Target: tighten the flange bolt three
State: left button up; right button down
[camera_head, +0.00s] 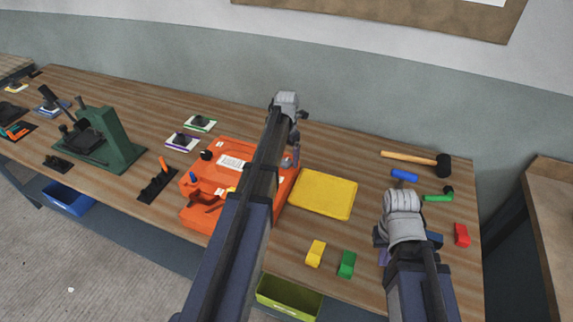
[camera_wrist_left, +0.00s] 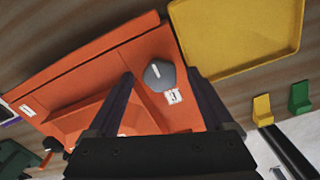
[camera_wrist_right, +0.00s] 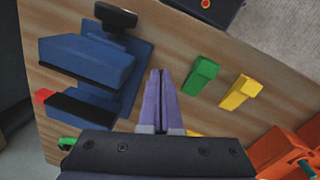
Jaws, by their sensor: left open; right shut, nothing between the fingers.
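The orange mould (camera_head: 216,194) lies on the wooden bench, partly hidden behind my left arm in the head view. In the left wrist view, flange bolt three (camera_wrist_left: 158,76) is a dark grey round knob with a white line on top. It sits near the mould's corner, beside a white label marked 3 (camera_wrist_left: 173,96). My left gripper (camera_wrist_left: 160,77) is open, its fingertips on either side of the bolt; whether they touch it I cannot tell. My right gripper (camera_wrist_right: 161,75) is shut and empty, its purple fingers beside a blue vise (camera_wrist_right: 95,75).
A yellow tray (camera_head: 323,194) lies right of the mould. A yellow block (camera_head: 315,253) and a green block (camera_head: 346,264) stand near the front edge. A hammer (camera_head: 420,160) lies at the back right. A green press (camera_head: 108,140) stands at left.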

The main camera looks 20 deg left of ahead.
pick_arm(q)
jog(key=shift+f, duration=0.4)
grip_shut()
dwell(0.4)
